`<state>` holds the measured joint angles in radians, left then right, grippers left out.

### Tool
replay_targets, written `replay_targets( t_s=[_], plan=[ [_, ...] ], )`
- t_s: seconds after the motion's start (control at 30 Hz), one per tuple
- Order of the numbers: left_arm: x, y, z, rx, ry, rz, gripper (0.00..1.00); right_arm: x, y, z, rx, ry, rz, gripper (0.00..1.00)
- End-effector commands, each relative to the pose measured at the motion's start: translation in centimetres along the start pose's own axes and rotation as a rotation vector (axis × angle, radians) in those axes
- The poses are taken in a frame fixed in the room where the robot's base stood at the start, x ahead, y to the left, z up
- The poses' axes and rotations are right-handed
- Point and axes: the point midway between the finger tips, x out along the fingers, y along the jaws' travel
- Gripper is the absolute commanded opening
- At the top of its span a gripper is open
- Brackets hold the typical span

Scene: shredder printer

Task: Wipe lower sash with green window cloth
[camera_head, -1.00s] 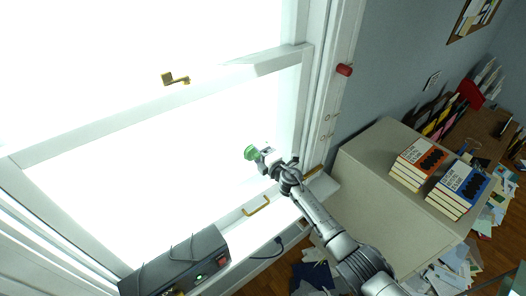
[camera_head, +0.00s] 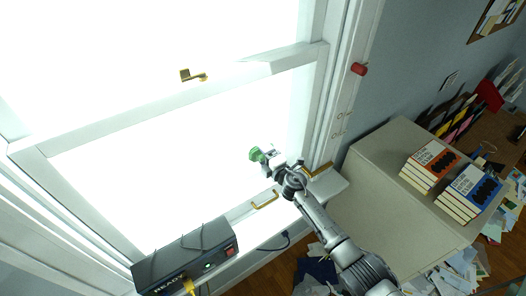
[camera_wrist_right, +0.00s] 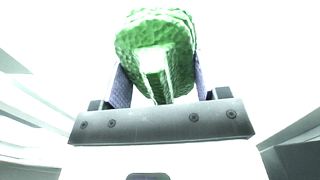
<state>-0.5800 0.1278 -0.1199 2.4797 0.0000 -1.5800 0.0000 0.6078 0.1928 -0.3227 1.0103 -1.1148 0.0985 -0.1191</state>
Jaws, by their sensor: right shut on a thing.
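The green window cloth (camera_head: 256,154) is a small bunched pad at the tip of my right gripper (camera_head: 264,156). In the right wrist view the cloth (camera_wrist_right: 157,52) sits between the two fingers, and the gripper (camera_wrist_right: 157,88) is shut on it. The lower sash (camera_head: 90,128) is a white-framed pane, washed out with bright light. The cloth is in front of the lower right part of the pane. I cannot tell whether it touches the glass. My left gripper is not in view.
A dark box with a READY label (camera_head: 185,258) stands on the sill at the lower left. Brass handles (camera_head: 265,199) and a brass latch (camera_head: 193,76) are on the window. A beige cabinet (camera_head: 375,180) with book stacks (camera_head: 430,163) stands right of my arm.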

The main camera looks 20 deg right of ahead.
Motion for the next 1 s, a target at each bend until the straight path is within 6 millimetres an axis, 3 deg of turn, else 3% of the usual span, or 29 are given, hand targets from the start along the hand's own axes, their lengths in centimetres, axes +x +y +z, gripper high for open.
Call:
replay_targets(
  t_s=[0.13,0.5,1.0],
  plan=[
    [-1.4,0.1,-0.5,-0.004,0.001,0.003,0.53,-1.6,0.4,0.0,-0.001,0.0,-0.001,0.49],
    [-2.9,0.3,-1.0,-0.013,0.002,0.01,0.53,-4.5,0.2,0.0,-0.001,-0.001,0.0,0.49],
    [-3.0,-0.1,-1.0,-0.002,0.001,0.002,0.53,-4.9,0.1,0.0,-0.001,-0.001,-0.001,0.49]
  ],
)
